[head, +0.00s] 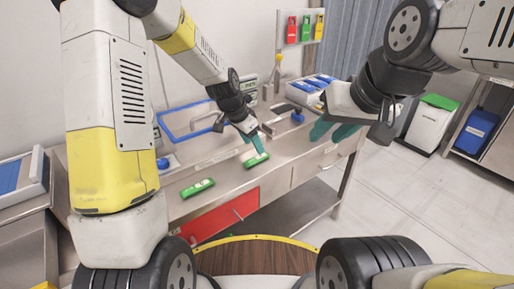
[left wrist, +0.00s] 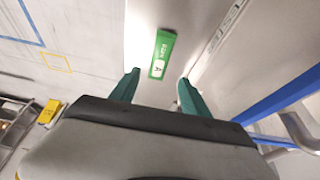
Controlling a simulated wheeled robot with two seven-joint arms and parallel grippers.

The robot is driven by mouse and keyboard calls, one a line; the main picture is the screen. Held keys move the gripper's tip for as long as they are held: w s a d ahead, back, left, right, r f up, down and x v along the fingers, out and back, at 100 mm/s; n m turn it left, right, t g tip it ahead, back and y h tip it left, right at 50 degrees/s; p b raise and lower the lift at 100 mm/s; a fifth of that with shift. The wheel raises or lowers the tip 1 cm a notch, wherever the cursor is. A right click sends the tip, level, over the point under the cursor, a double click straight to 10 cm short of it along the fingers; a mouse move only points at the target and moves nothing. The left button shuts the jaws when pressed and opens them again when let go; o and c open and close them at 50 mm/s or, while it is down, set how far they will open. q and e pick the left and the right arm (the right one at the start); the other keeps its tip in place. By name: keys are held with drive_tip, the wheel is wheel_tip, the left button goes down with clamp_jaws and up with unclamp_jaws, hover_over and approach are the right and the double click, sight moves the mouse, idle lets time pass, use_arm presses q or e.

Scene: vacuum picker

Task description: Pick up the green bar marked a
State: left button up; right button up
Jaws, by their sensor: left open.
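A green bar marked A (left wrist: 162,54) lies on the grey bench surface in the left wrist view, ahead of my left fingertips and between their lines. In the head view a green bar (head: 258,160) lies just below my left gripper (head: 251,140), near the bench's front edge. My left gripper (left wrist: 158,84) is open and empty, its two teal fingers apart. A second green bar (head: 198,188) lies further left on the bench; its marking is too small to read. My right gripper (head: 331,131) is at the right, its teal fingers apart with nothing seen between them.
The steel bench (head: 225,178) has a red drawer front (head: 218,217). A blue outline (head: 184,122) and blue-edged boxes (head: 305,91) are at its back. A white bin with a green lid (head: 432,118) and a blue box (head: 477,130) stand at right. The floor between is clear.

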sight(258, 157)
use_arm(q)
drive_tip(key=shift+x, duration=2.95)
drive_tip(key=shift+s+d+f, duration=0.1)
drive_tip(key=shift+s, duration=0.05)
clamp_jaws()
